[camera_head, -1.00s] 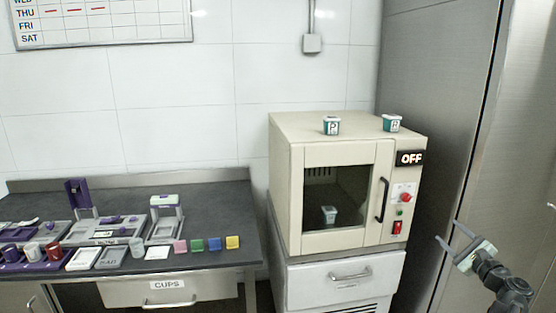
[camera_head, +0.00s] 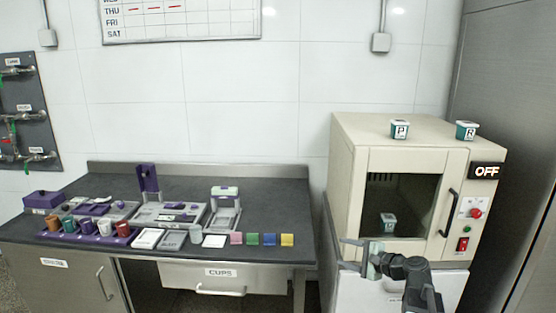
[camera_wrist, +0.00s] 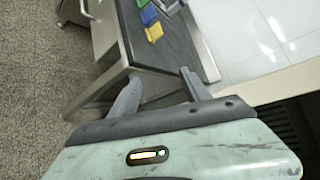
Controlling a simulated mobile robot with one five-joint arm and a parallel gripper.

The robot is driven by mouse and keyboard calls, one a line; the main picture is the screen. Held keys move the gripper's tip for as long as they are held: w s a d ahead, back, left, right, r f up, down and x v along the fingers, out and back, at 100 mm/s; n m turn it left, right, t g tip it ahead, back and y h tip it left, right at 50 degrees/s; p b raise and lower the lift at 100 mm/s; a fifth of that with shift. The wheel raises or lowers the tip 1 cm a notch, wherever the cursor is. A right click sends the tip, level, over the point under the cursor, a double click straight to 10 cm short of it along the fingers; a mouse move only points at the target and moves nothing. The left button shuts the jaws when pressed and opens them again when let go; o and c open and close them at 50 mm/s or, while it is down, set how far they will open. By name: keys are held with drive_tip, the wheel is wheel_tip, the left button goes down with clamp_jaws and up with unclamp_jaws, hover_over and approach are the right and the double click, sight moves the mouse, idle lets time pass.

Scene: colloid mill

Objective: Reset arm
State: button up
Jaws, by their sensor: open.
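My gripper (camera_head: 362,256) is in front of the lower left of the beige oven in the head view. Its two fingers are apart with nothing between them. In the wrist view my gripper (camera_wrist: 158,88) also shows open and empty, with the table corner and floor beyond it. My arm reaches in from the bottom right of the head view.
The beige oven (camera_head: 345,185) reads OFF, with two labelled cups on top and one behind its window. The dark table (camera_head: 285,190) on the left holds a rack of cups, trays, devices and several coloured blocks. A metal cabinet (camera_head: 510,85) stands at right.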

drive_tip(key=s+a+f+n+g, duration=0.2)
drive_tip(key=a+f+n, duration=0.1)
drive_tip(key=a, duration=0.3)
drive_tip(key=s+a+f+n+g, duration=0.2)
drive_tip(key=a+f+g, duration=0.1)
drive_tip(key=a, duration=0.3)
drive_tip(key=s+a+f+n+g+h, duration=0.4)
drive_tip(key=s+f+n, duration=0.2)
drive_tip(key=s+f, duration=0.2)
drive_tip(key=s+d+f+n+g+h, duration=0.25)
drive_tip(key=s+d+h, duration=0.3)
drive_tip(key=d, duration=0.35)
wheel_tip(320, 180, up, 15)
drive_tip(key=n+p, duration=0.1)
drive_tip(key=p, duration=1.4)
drive_tip(key=shift+s+y, duration=0.35)
drive_tip(key=shift+d+n, duration=0.1)
drive_tip(key=shift+n, duration=0.15)
